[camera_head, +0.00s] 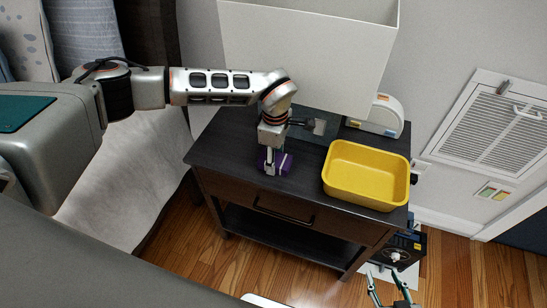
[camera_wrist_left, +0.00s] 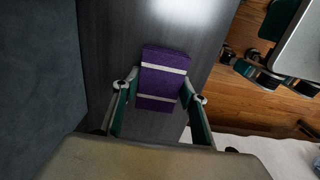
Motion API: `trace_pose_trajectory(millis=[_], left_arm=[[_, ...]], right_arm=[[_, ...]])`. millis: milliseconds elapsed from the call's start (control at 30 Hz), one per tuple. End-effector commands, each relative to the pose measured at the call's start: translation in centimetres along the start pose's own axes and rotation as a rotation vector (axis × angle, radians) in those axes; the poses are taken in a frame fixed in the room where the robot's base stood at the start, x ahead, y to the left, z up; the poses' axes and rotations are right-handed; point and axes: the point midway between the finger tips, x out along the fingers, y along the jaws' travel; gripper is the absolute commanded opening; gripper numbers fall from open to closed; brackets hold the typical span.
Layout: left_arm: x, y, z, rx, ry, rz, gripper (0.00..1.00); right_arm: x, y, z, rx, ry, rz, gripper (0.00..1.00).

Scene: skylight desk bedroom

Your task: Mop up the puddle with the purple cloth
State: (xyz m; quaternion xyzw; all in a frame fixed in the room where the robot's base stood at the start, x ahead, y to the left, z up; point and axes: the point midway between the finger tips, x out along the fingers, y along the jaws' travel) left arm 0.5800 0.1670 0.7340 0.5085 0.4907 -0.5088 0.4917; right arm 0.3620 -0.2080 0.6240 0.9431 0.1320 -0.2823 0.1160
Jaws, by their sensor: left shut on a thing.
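The purple cloth (camera_head: 284,164) is a folded block with pale stripes on the dark nightstand top, near its front edge. It also shows in the left wrist view (camera_wrist_left: 162,80). My left gripper (camera_head: 270,168) points down from above, shut on the cloth with one finger on each side, as the left wrist view (camera_wrist_left: 160,88) shows. I cannot make out a puddle; a pale bright patch on the dark top in the left wrist view may be only a reflection. My right gripper (camera_head: 389,291) is open and empty at the bottom of the head view, low beside the nightstand.
A yellow tub (camera_head: 366,199) stands on the right of the nightstand (camera_head: 225,157). A white arched object (camera_head: 383,117) and a large lampshade (camera_head: 310,50) are behind. A bed (camera_head: 125,185) is on the left. A dark box with a knob (camera_head: 405,250) is on the floor at right.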

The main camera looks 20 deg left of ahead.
Motion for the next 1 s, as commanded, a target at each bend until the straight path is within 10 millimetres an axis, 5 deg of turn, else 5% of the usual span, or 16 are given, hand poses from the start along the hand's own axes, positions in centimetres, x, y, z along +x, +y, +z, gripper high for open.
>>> trace_pose_trajectory(millis=[600, 1000], left_arm=[[0.0, 0.1, 2.0, 0.0, 0.0, 0.0, 0.24], [-0.1, 0.1, 1.4, -0.002, 0.001, 0.001, 0.24]], right_arm=[[0.5, 0.4, -0.9, -0.003, 0.017, 0.006, 0.4], [0.2, 0.3, -0.8, -0.002, 0.013, 0.004, 0.4]])
